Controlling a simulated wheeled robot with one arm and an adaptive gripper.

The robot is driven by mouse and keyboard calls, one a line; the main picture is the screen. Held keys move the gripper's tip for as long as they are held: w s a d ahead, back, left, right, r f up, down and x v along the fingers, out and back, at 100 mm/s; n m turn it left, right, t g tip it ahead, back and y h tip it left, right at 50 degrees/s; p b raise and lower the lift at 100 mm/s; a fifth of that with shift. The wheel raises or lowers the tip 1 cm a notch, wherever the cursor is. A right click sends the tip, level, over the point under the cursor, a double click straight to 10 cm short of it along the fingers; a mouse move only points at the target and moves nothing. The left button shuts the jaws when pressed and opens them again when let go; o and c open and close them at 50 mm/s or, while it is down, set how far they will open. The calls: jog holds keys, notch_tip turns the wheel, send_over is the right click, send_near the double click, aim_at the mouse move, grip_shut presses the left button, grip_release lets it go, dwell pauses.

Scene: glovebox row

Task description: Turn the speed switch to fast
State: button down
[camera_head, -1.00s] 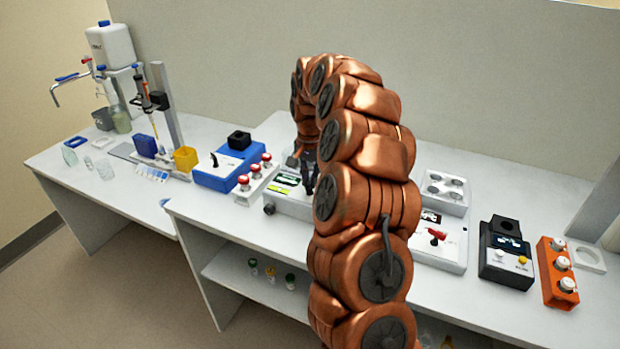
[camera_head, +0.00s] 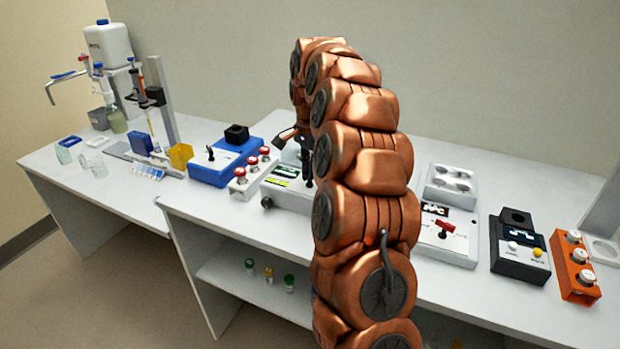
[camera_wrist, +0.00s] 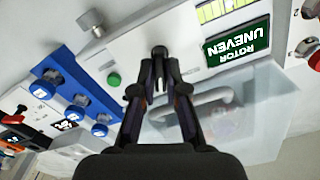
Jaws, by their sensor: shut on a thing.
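A white bench instrument (camera_head: 285,197) stands mid-bench, partly hidden behind my arm in the head view. In the wrist view its panel (camera_wrist: 140,47) shows a green display (camera_wrist: 238,42) reading "ROTOR UNEVEN", upside down, and a green button (camera_wrist: 114,80). My gripper (camera_wrist: 159,78) is over this panel, its fingers close together at the tips around a small black lever-like part (camera_wrist: 159,52). This looks like the switch lever; its setting and any markings cannot be read. A clear cover with a handle (camera_wrist: 190,108) shows behind the fingers.
A rack with red-capped knobs (camera_head: 252,164) and a blue device with a black lever (camera_head: 215,168) stand to the left. To the right are a white device with a red lever (camera_head: 446,228), a dark box (camera_head: 515,260) and an orange box (camera_head: 572,275). Bench front is clear.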

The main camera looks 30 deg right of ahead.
jog(key=shift+m+b, duration=0.5)
jog(key=shift+m, duration=0.1)
jog(key=c, duration=1.2)
grip_release()
jog(key=shift+r, duration=0.1)
jog(key=shift+r, duration=3.65)
